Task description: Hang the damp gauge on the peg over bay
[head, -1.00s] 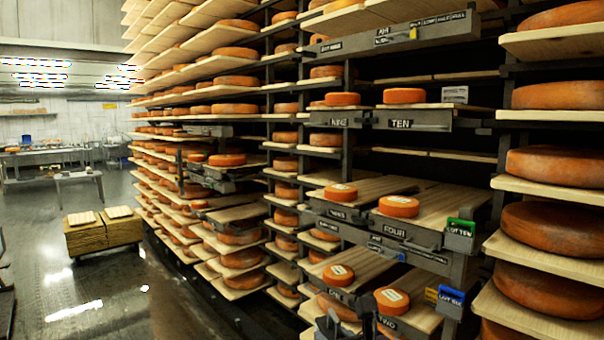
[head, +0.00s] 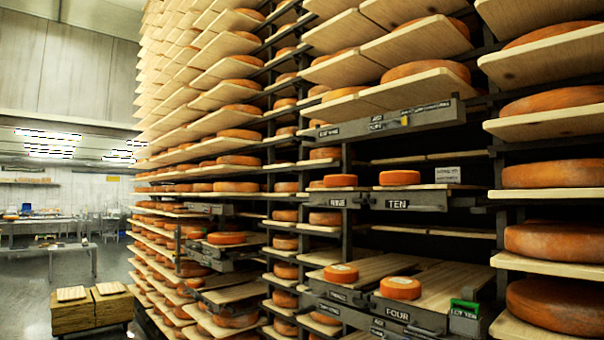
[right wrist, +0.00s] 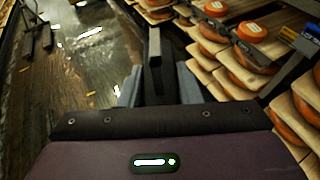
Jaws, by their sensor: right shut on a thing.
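My right gripper (right wrist: 157,88) is in the right wrist view, its grey fingers closed on a slim dark grey thing (right wrist: 155,62) seen end-on. It is probably the damp gauge, but its face is hidden. The gripper is out over the aisle, with racks to its right. In the head view, bay fronts carry plates such as TEN (head: 397,203) and FOUR (head: 397,314). A grey beam (head: 360,125) above bay TEN bears labels and a small yellow mark. I cannot make out a peg for certain. Neither gripper shows in the head view.
Cheese wheels (head: 401,178) sit on wooden shelves across the racks. Loaded boards (head: 545,120) jut out at the right. A green tag (head: 465,309) stands on bay FOUR's front corner.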

